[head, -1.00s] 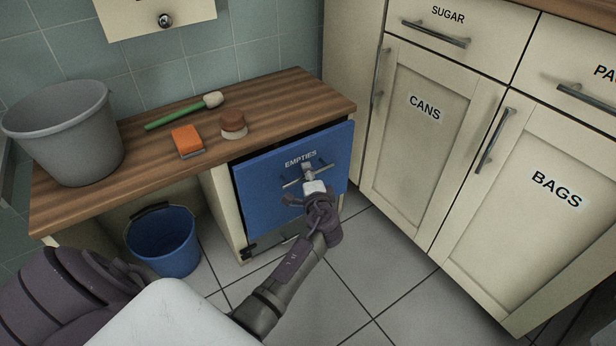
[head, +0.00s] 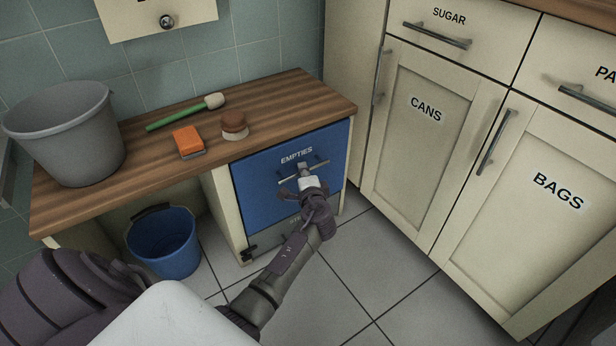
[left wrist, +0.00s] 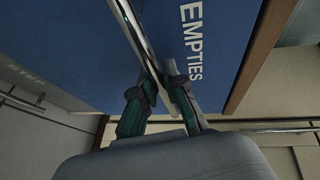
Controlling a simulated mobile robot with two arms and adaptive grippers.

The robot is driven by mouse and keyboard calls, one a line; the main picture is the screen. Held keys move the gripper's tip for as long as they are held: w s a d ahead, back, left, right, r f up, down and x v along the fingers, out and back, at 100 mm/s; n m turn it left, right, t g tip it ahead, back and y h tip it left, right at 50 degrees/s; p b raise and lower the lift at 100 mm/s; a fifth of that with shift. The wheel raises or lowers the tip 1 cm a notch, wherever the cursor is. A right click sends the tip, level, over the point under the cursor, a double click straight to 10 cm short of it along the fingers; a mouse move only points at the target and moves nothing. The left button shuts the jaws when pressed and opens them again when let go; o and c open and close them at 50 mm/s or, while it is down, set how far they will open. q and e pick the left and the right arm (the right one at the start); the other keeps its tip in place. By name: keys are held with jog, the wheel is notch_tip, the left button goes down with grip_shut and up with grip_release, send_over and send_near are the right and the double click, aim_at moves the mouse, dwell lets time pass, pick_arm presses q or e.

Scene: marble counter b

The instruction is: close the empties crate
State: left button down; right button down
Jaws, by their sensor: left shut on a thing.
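The blue empties crate (head: 262,196) is a front panel labelled EMPTIES under the wooden counter. Its face sits about level with the cabinet frame, with no clear gap along its top edge. My left gripper (head: 305,172) is at the crate's bar handle (head: 318,163) and is shut on it. In the left wrist view the fingers (left wrist: 165,95) close around the metal bar (left wrist: 135,35), beside the EMPTIES lettering on the blue face (left wrist: 85,50). My right gripper is not in view.
The wooden counter (head: 300,100) above holds a grey bucket (head: 62,130), an orange sponge (head: 188,142), a round brush (head: 235,126) and a green-handled brush (head: 178,115). A blue bucket (head: 165,245) stands below left. Cream cabinet doors, CANS (head: 415,150) and BAGS (head: 530,230), stand at right.

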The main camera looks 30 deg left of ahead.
pick_arm(q)
jog(key=shift+w+a+r, duration=0.1)
jog(key=shift+w+a, duration=0.15)
jog(key=shift+a, duration=0.45)
jog(key=c, duration=1.2)
grip_release()
jog(key=v, duration=1.2)
jog(key=shift+w, duration=0.1)
